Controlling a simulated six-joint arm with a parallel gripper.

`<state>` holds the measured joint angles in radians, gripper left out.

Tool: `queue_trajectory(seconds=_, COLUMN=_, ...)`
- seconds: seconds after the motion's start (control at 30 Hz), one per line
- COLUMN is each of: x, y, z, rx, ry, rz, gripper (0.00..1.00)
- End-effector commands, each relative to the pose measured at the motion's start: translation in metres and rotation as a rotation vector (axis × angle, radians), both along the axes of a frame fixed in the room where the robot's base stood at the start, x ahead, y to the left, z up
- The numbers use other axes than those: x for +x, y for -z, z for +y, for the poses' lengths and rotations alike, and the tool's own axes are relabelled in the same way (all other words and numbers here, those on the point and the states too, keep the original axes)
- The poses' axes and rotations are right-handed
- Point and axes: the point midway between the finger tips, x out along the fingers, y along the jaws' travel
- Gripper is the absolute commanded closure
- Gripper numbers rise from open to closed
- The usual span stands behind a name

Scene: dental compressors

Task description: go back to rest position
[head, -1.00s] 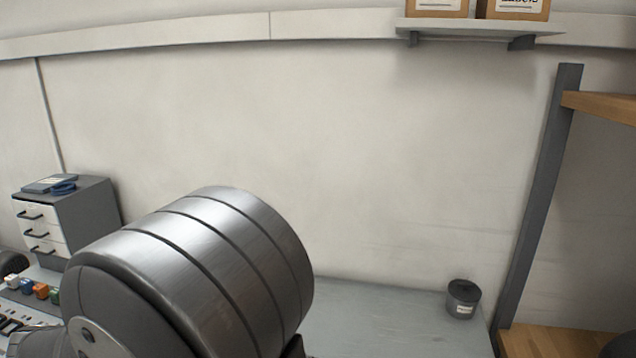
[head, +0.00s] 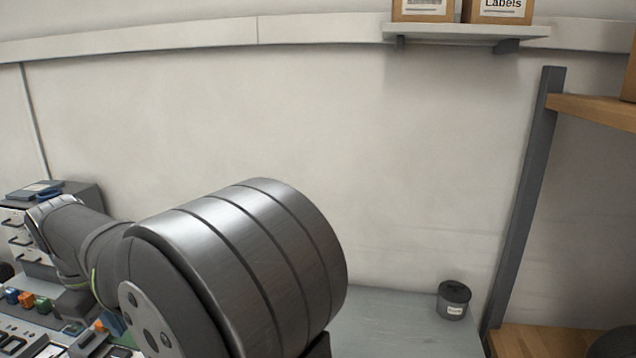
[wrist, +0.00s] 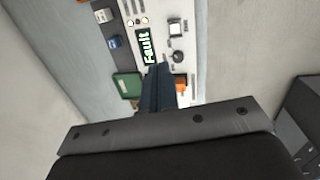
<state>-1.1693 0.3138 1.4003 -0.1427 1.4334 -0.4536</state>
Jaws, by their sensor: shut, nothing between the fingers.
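My gripper (wrist: 157,88) shows in the wrist view with its dark fingers together and nothing between them. It hangs over a white control panel with a display (wrist: 147,46) reading "Fault", a dark round knob (wrist: 178,56) and a square button (wrist: 175,29). A green block (wrist: 127,86) and an orange part (wrist: 181,84) show on either side of the fingers. In the head view the gripper itself is not visible; my large metal arm joint fills the lower middle.
A drawer cabinet (head: 16,232) and coloured blocks (head: 26,299) are at the left. A dark labelled canister (head: 453,300) stands on the grey bench (head: 390,325). A wooden shelf rack (head: 590,108) is at the right. A wall shelf (head: 465,31) holds boxes.

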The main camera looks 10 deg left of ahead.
Motion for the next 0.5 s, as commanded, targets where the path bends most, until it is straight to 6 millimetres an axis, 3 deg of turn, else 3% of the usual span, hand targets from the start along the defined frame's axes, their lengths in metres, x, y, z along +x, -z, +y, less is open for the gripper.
queue_trajectory(seconds=0.2, x=-0.002, y=-0.032, z=0.005, rx=0.072, ry=0.079, rz=0.135, gripper=1.00)
queue_trajectory(seconds=0.5, x=-0.004, y=0.036, z=0.004, rx=0.060, ry=0.073, rz=0.130, gripper=1.00)
